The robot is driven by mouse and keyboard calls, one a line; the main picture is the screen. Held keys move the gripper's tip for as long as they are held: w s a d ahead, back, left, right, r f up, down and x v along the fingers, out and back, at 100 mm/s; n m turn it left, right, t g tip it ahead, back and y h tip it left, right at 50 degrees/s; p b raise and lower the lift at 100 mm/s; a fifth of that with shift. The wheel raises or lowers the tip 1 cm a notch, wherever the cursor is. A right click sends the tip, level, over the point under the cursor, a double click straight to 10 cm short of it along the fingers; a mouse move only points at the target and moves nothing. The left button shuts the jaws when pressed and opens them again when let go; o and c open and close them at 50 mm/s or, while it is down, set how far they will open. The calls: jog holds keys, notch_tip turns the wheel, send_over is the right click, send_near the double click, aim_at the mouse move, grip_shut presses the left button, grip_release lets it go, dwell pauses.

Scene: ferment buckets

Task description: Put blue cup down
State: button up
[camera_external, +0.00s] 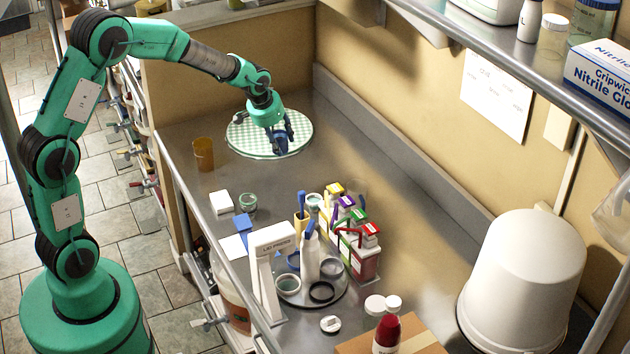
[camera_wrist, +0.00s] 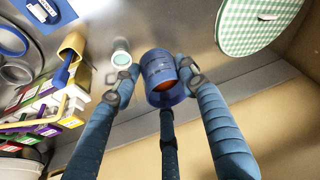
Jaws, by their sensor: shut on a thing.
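In the external view my gripper (camera_external: 280,143) points down over the right part of a round green-and-white checkered mat (camera_external: 248,133). The cup is hard to separate from the blue fingers there, and I cannot tell its height above the surface. The mat (camera_wrist: 240,32) also shows at the upper right of the wrist view.
An amber cup (camera_external: 203,154) stands left of the mat. A teal-rimmed jar (camera_external: 248,202) and a white box (camera_external: 220,202) stand nearer. Bottles and colored-lid boxes (camera_external: 362,258) crowd the counter's middle. A large white bucket (camera_external: 525,275) stands at right. Bare steel lies right of the mat.

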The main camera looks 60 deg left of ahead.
notch_tip(320, 180, down, 15)
jog(key=shift+w, duration=0.1)
dwell(0.3)
jog(key=w+a, duration=0.1)
jog(key=w, duration=0.4)
jog(key=w+a+f, duration=0.1)
jog(key=w+a, duration=0.1)
jog(key=w, duration=0.3)
jog(key=w+a, duration=0.2)
jog(key=w, duration=0.3)
jog(key=shift+a+f+b, duration=0.1)
jog(key=shift+f+b, duration=0.1)
jog(key=shift+b, duration=0.15)
jog(key=shift+f, duration=0.1)
jog(key=shift+f, duration=1.7)
jog(key=shift+f+b, duration=0.15)
jog(key=shift+b, duration=0.2)
jog(key=o, duration=1.2)
